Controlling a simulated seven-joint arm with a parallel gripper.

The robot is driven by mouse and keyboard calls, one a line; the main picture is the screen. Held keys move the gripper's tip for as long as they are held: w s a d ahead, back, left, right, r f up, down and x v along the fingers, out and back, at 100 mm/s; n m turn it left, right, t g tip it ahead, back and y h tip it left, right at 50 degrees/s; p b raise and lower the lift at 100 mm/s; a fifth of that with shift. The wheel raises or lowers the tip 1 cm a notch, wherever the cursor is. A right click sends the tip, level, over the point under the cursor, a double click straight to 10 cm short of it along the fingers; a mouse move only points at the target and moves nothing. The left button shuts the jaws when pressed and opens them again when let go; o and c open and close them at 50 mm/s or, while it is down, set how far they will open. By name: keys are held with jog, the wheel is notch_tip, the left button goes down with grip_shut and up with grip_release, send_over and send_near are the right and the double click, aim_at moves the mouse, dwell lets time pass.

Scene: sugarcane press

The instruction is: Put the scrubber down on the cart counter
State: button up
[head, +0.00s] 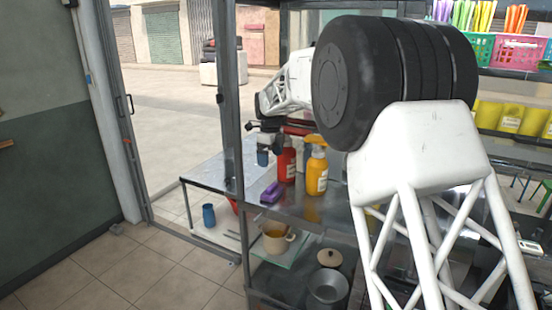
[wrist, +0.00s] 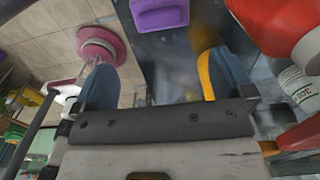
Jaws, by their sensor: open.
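The purple scrubber (head: 272,192) lies on the metal cart counter (head: 295,207), near its left edge. It also shows at the top of the wrist view (wrist: 160,14), beyond my fingertips and apart from them. My gripper (head: 263,157) is above the counter, up and slightly left of the scrubber in the head view. In the wrist view my gripper (wrist: 155,68) has its two blue fingers spread wide with nothing between them.
A red bottle (head: 287,165) and a yellow-orange spray bottle (head: 316,172) stand right of the scrubber. A shelf below holds a yellowish pot (head: 276,238). A blue cup (head: 209,215) is at the left. Tiled floor lies open left of the cart.

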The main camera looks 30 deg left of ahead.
dwell(0.3)
jog(key=s+d+r+n, duration=0.2)
jog(key=s+d+r, duration=0.15)
jog(key=d, duration=0.65)
jog(key=s+d+r+n+t, duration=0.15)
jog(key=d+r, duration=0.25)
jog(key=d, duration=0.7)
jog(key=s+d+r+n+g, duration=0.1)
jog(key=s+d+r+n, duration=0.2)
jog(key=d, duration=0.7)
jog(key=s+d+r+n+t, duration=0.1)
jog(key=s+d+n, duration=0.1)
jog(key=s+d, duration=0.55)
jog(key=s+d+n, duration=0.2)
jog(key=s+d, duration=0.3)
jog(key=d, duration=0.5)
jog(key=s+d+f+n, duration=0.2)
jog(key=s+d, duration=0.3)
jog(key=s, duration=0.3)
jog(key=s+d+f+n, duration=0.3)
jog(key=s+d+f, duration=0.1)
jog(key=s, duration=0.5)
jog(key=s+d+f+n+t, duration=0.1)
jog(key=s+d+f+n, duration=0.1)
jog(key=s+d, duration=0.5)
jog(key=shift+s+f, duration=0.75)
jog(key=shift+s, duration=0.25)
